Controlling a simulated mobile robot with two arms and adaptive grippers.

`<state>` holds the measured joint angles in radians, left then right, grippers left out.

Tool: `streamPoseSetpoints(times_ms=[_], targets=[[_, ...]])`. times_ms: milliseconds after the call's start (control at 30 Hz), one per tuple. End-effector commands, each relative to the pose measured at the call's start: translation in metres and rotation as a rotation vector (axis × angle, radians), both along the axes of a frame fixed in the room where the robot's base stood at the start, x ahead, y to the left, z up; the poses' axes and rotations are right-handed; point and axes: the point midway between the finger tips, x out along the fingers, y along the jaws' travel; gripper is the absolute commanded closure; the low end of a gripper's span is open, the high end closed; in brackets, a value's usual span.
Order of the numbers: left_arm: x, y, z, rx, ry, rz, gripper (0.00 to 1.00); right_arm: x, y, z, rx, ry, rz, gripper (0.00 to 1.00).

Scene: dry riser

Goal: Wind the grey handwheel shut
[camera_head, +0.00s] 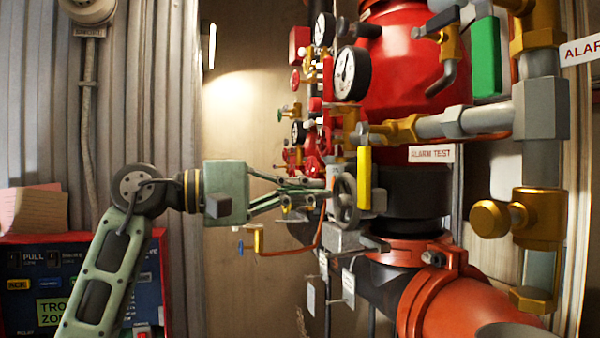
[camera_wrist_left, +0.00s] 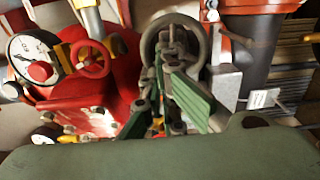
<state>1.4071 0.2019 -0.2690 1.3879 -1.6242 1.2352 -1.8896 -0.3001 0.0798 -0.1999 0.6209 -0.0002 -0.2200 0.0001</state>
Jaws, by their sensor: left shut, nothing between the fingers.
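The grey handwheel (camera_head: 345,203) stands upright at the middle of the head view, on the valve assembly left of the black and red pipe. My left gripper (camera_head: 322,190) comes in from the left with its fingertips at the wheel. The fingers are shut with nothing between them. In the left wrist view the grey handwheel (camera_wrist_left: 148,42) is a ring at top centre, and the tips of my left gripper (camera_wrist_left: 173,65) overlap its lower middle. I cannot tell whether they touch the hub or a spoke. My right gripper is out of view.
The red control panel (camera_head: 165,285) is at lower left. Space before the wooden door (camera_head: 260,290) is open.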

Motion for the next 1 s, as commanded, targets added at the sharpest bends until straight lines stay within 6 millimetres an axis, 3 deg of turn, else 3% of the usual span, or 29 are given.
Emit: streamPoseSetpoints(times_ms=[67, 133, 400, 467, 600, 1000], targets=[[0.018, 0.005, -0.025, -0.003, 0.012, 0.001, 1.0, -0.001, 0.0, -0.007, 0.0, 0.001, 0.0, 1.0], [0.008, 0.003, -0.038, 0.002, -0.003, 0.0, 1.0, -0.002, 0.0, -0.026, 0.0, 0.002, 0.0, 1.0], [-0.021, -0.007, -0.067, 0.004, -0.003, -0.002, 1.0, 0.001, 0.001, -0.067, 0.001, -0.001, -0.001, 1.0], [-0.03, -0.012, -0.043, 0.003, -0.006, -0.002, 1.0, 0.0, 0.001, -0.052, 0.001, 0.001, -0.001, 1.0], [-0.044, -0.022, -0.028, 0.003, -0.001, -0.001, 1.0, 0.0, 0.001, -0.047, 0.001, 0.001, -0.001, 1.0], [-0.052, -0.027, -0.021, 0.001, 0.003, -0.001, 1.0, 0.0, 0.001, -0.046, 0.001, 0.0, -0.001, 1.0]])
